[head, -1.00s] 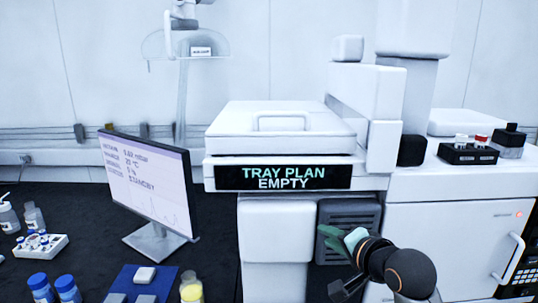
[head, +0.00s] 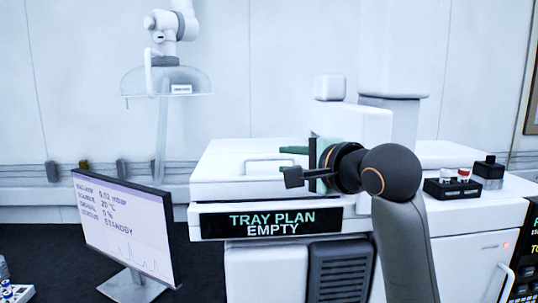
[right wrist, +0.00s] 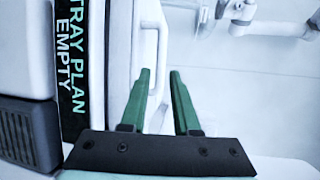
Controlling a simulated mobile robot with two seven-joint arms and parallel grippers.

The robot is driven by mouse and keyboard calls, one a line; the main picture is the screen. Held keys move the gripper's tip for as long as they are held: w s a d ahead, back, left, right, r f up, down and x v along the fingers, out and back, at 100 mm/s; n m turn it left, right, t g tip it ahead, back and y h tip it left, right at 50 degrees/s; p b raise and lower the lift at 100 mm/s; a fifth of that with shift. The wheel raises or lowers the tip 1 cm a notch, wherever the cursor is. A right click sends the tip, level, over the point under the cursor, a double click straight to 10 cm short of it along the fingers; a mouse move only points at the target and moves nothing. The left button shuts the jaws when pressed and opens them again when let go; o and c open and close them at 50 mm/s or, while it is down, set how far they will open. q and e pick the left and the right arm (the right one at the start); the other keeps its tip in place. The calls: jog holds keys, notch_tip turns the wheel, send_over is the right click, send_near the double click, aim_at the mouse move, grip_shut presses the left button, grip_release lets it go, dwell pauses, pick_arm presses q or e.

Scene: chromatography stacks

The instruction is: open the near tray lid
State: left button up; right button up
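The near tray lid (head: 222,160) is a white flat cover, shut on top of the white machine above the "TRAY PLAN EMPTY" display (head: 270,222). Its white bar handle (head: 262,157) is on the lid's front part and also shows in the right wrist view (right wrist: 163,40). My right gripper (head: 289,164) is just right of the handle in the head view. In the right wrist view its two green fingers (right wrist: 160,76) are apart with nothing held between them, and the handle is close to the fingertips. Whether they touch it cannot be told. My left gripper is not in view.
A monitor (head: 125,232) stands on the dark bench at left. A clear hood (head: 135,82) hangs from a white jointed arm behind. A white block (head: 355,122) rises behind my right gripper. A black holder (head: 452,190) with red and white tops stands at right.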

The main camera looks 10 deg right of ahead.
aim_at(271, 159)
jog(key=p+x, duration=0.1)
jog(key=x, duration=0.7)
jog(key=shift+p, duration=0.35)
grip_shut()
jog(key=shift+f, duration=0.1)
dwell(0.9)
